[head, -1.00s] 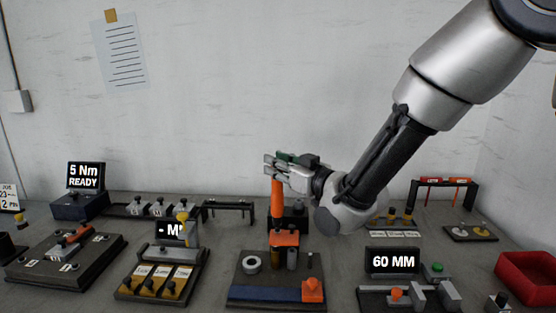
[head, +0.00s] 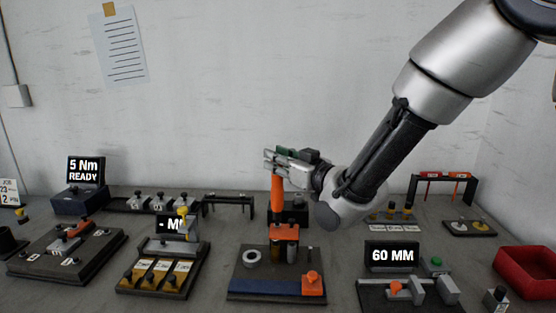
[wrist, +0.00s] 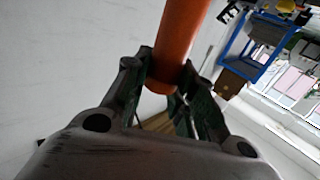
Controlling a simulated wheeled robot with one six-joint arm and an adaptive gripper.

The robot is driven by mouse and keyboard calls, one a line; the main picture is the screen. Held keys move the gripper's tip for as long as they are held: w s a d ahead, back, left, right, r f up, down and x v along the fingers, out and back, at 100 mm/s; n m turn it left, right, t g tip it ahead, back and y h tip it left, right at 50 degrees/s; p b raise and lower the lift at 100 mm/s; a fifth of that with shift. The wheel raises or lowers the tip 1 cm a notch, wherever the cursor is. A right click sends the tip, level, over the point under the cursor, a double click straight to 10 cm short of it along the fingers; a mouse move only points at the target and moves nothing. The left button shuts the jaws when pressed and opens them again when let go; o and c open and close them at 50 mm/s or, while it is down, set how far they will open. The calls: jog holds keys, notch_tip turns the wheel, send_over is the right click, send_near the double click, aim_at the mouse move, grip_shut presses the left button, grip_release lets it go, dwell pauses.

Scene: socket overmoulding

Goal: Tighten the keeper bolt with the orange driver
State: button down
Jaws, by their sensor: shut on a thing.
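The orange driver (head: 277,197) hangs upright from my gripper (head: 274,160) in the head view. My gripper is shut on its upper part. In the wrist view the driver (wrist: 178,40) shows as a thick orange cylinder between the fingers (wrist: 170,88). Its lower end is over the back of the middle fixture (head: 277,290), by an orange block (head: 285,232); whether they touch I cannot tell. I cannot pick out the keeper bolt for certain among the small dark knobs and heads. A "5 Nm READY" display (head: 85,170) stands at the left.
A fixture with an orange part (head: 72,238) stands at left, beside a tray of yellow bins (head: 158,275). A "60 MM" gauge fixture (head: 392,257) and a red bin (head: 528,272) are at right. A low black rack (head: 230,201) stands behind. The wall closes the back.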

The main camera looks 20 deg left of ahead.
jog(key=shift+f, duration=1.35)
dwell(2.3)
jog(key=shift+r, duration=2.65)
